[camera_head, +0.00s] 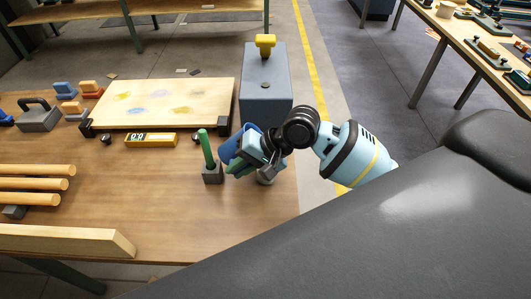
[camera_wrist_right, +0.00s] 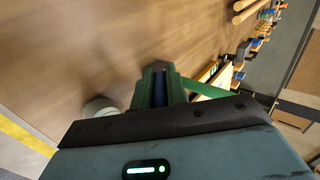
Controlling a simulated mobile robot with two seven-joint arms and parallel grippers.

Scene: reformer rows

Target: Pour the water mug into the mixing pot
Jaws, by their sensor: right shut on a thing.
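The blue mug (camera_head: 232,146) is held above the table beside the green-handled tool. It looks tilted, but its opening and any water in it cannot be made out. My right gripper (camera_head: 242,162) is shut on the mug; in the right wrist view a dark blue sliver of mug shows between its green fingers (camera_wrist_right: 160,88). A small grey round vessel (camera_head: 265,178), which may be the mixing pot, stands on the table just below and right of the gripper, partly covered by it. A pale round vessel (camera_wrist_right: 100,106) shows left of the fingers in the wrist view. My left gripper is not in view.
A green-handled tool (camera_head: 207,148) stands in a grey block (camera_head: 212,174) close left of the gripper. A yellow level (camera_head: 151,139) and a pale board (camera_head: 165,103) lie behind. Wooden rods (camera_head: 35,184) lie at left. The table's middle front is clear.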

